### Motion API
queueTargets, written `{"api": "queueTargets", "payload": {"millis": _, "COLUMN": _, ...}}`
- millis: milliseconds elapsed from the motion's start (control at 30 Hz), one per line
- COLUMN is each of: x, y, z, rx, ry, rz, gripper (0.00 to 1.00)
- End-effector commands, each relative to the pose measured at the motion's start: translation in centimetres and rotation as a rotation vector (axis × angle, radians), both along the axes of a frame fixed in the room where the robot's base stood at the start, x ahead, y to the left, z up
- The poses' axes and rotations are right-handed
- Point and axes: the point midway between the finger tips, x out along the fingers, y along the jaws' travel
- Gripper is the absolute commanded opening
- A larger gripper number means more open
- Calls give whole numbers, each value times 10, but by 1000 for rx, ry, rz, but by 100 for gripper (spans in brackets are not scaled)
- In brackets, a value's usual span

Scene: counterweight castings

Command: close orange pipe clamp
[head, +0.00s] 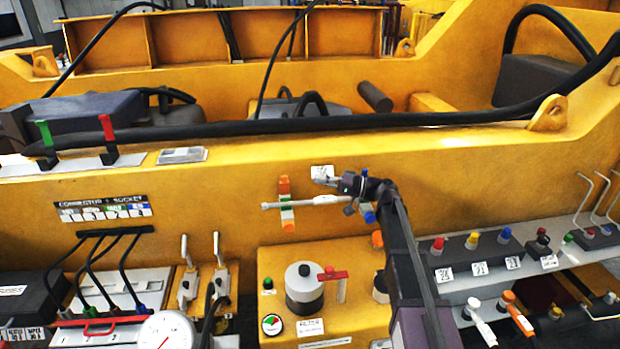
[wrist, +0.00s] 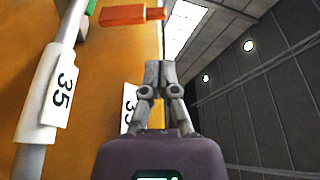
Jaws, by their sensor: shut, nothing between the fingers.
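The orange pipe clamp (head: 284,186) is on the yellow wall, above a thin grey pipe (head: 300,202) that runs sideways. Green parts lie along the pipe, and another orange part (head: 289,226) is below it. In the wrist view an orange block with a small stub (wrist: 123,15) is at the top, left of my fingertips. Whether the clamp is open or closed is unclear. My gripper (head: 316,180) is shut and empty, right of the upper orange part and apart from it. Its fingers also show in the wrist view (wrist: 159,66).
The pipe carries a white sleeve marked 35 (wrist: 42,95). A blue part (head: 368,216) shows beside my arm. Below are a yellow box with a red-handled valve (head: 332,274), levers (head: 187,285) and a button shelf (head: 470,262). A thick black cable (head: 300,124) crosses above.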

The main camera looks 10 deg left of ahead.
Motion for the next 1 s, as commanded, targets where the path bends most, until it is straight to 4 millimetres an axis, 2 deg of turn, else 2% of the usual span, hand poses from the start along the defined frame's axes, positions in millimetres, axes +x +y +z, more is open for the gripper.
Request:
{"api": "queueTargets", "payload": {"millis": 700, "x": 3, "y": 84, "z": 10, "rx": 0, "ry": 0, "rz": 1, "gripper": 0}}
{"api": "queueTargets", "payload": {"millis": 1000, "x": 3, "y": 94, "z": 11, "rx": -1, "ry": 0, "rz": 0, "gripper": 0}}
